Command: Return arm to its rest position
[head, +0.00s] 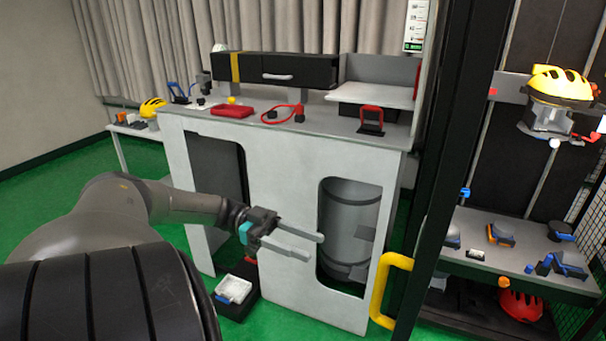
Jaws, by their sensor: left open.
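My left arm reaches in from the left side of the head view. My left gripper (305,248) is open, with nothing between its fingers. It hangs in front of the white workbench (285,215), left of the bench's cut-out opening. From this view I cannot tell how far the fingers are from the panel. My right gripper does not show.
A yellow handle (387,290) on a dark post stands to the right. A dark box (236,295) with a white item sits on the green floor below the gripper. A grey shelf (515,255) holds tools; a yellow helmet (561,84) sits above it.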

